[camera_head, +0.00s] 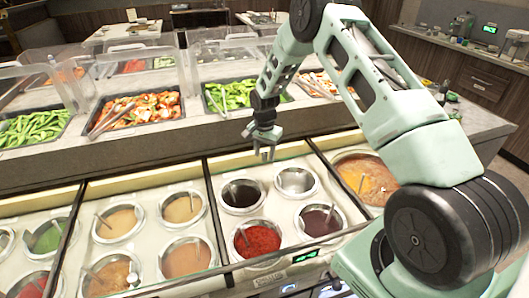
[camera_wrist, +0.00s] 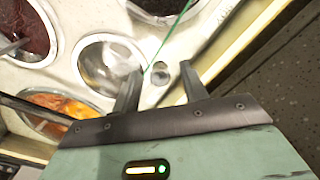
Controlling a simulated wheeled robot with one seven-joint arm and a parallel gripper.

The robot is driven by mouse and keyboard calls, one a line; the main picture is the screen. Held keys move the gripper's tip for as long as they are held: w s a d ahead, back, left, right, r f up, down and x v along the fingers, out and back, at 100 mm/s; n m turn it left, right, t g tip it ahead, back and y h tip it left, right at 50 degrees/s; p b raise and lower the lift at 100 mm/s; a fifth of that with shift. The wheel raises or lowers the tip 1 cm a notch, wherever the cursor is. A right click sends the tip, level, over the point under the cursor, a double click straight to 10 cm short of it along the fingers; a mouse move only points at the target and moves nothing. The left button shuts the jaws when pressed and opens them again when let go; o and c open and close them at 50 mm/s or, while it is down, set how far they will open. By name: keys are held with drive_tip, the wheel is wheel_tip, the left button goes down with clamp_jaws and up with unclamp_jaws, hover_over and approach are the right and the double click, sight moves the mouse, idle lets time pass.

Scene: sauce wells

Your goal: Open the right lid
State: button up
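My gripper (camera_head: 265,156) hangs over the back edge of the middle-right sauce unit (camera_head: 272,222), behind its dark and empty wells. The wrist view shows my gripper (camera_wrist: 158,90) with two fingers spread apart. A small round grey knob (camera_wrist: 160,73) shows between the fingertips; I cannot tell whether they touch it. A thin green line (camera_wrist: 178,27), like the edge of a clear pane, runs up from near the knob. The lid itself is hard to make out because it seems clear. The empty metal well (camera_wrist: 105,62) lies left of the fingers.
Wells hold dark sauce (camera_head: 243,195), red sauce (camera_head: 257,240) and purple-brown sauce (camera_head: 320,220). An orange soup well (camera_head: 366,181) is at the right. Food trays, such as green peppers (camera_head: 235,93), stand behind a dark ledge (camera_head: 100,155). My arm covers the right side.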

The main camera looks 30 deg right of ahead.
wheel_tip(320, 180, up, 18)
drive_tip(key=b, duration=0.4)
drive_tip(key=shift+f, duration=0.25)
